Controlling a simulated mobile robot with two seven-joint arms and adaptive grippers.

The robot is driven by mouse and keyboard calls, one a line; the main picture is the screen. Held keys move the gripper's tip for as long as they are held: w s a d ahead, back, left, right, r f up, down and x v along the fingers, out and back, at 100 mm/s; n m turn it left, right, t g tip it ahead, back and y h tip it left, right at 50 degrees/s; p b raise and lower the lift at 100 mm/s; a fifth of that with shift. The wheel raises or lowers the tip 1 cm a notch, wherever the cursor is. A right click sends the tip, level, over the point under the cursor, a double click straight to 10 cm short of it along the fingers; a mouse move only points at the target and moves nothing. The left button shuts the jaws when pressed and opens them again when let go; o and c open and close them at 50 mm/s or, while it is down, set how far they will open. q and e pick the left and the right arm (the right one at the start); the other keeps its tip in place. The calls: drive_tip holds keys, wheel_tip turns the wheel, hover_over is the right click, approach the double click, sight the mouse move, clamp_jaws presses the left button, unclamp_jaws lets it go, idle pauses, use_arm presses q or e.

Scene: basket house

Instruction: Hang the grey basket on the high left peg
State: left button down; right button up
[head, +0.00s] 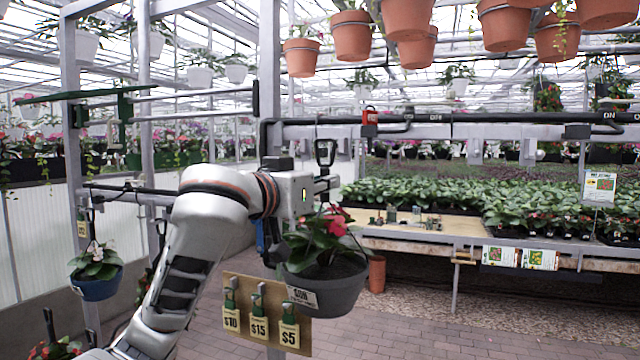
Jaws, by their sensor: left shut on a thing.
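The grey basket (335,290) is a round pot with green leaves, a red flower and a small white label. It hangs upright below my left gripper (326,185) near the middle of the head view. My left gripper is shut on the basket's black hanger (325,152), whose loop stands up above the fingers. To the left, a post carries a high arm with a green bracket (124,108), level with the upper rails. I cannot tell which part is the high left peg. My right gripper is out of view.
A blue basket (96,287) hangs from a lower dark arm at the left. A board with price tags (266,314) is just below and left of the grey basket. Terracotta pots (352,36) hang overhead. A plant bench (420,228) stands right; paved floor is open.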

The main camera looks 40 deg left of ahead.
use_arm(q)
drive_tip(key=shift+w+a, duration=0.2)
drive_tip(key=shift+w, duration=0.6)
drive_tip(key=shift+w+a, duration=0.2)
drive_tip(key=shift+w, duration=0.55)
drive_tip(key=shift+w+r, duration=0.15)
drive_tip(key=shift+w, duration=0.05)
drive_tip(key=shift+w+a, duration=0.2)
drive_tip(key=shift+w, duration=0.55)
drive_tip(key=shift+w+a, duration=0.2)
drive_tip(key=shift+w, duration=0.5)
drive_tip(key=shift+w, duration=0.2)
drive_tip(key=shift+w+a, duration=0.15)
drive_tip(key=shift+w, duration=0.4)
drive_tip(key=shift+w+f, duration=0.1)
drive_tip(key=shift+f, duration=0.2)
drive_tip(key=shift+f, duration=0.5)
idle(0.4)
